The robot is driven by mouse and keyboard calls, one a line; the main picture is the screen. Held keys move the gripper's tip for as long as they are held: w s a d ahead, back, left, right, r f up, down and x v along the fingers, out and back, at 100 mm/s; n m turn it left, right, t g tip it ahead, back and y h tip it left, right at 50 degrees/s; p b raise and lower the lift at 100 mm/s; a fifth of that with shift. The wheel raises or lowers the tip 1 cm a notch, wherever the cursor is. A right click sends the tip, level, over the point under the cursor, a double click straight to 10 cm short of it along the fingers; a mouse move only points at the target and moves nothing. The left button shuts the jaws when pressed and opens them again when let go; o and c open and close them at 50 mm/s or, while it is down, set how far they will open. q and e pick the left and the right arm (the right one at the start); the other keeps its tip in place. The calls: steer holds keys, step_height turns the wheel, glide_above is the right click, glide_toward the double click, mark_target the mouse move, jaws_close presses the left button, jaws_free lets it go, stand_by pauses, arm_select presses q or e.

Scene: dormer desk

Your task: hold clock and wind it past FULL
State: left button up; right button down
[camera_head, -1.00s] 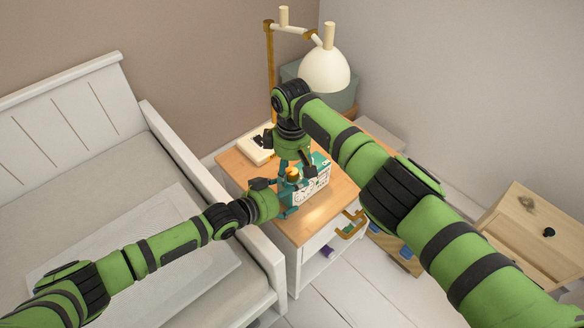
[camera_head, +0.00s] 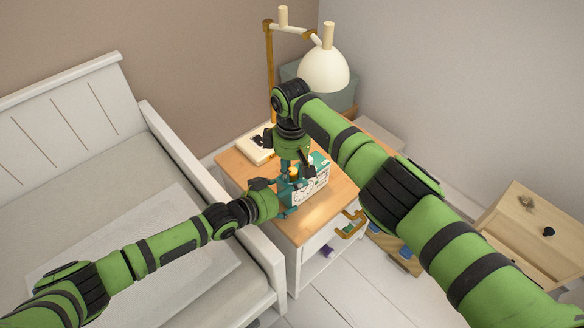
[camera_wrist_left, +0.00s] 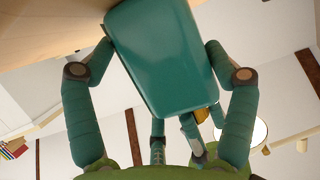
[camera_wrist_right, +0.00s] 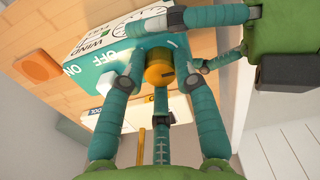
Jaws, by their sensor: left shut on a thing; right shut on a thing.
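The clock (camera_head: 318,186) is a teal box with a white dial face, standing on the wooden bedside table (camera_head: 334,208). My left gripper (camera_head: 284,196) is shut on the clock's body from the left. In the left wrist view the clock's plain teal side (camera_wrist_left: 165,60) lies between its fingers. My right gripper (camera_head: 297,170) points down from above and is shut on the gold winding knob (camera_wrist_right: 158,70). The right wrist view shows ON, OFF and WIND lettering on the clock; part of the scale is hidden by fingers.
A lamp (camera_head: 325,70) and a white book-like item (camera_head: 257,148) stand at the table's back. The bed (camera_head: 90,190) borders the left. A wooden cabinet (camera_head: 530,230) stands farther right.

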steer(key=shift+a+m, duration=0.2)
steer(key=shift+m, duration=0.1)
steer(key=m, duration=0.9)
steer(key=shift+a+m, duration=0.1)
steer(key=shift+m, duration=0.3)
steer(key=m, duration=0.4)
steer(key=shift+m, duration=0.3)
steer(key=m, duration=0.5)
steer(key=shift+r, duration=0.1)
steer(key=c, duration=1)
jaws_free()
steer(key=shift+o, duration=0.3)
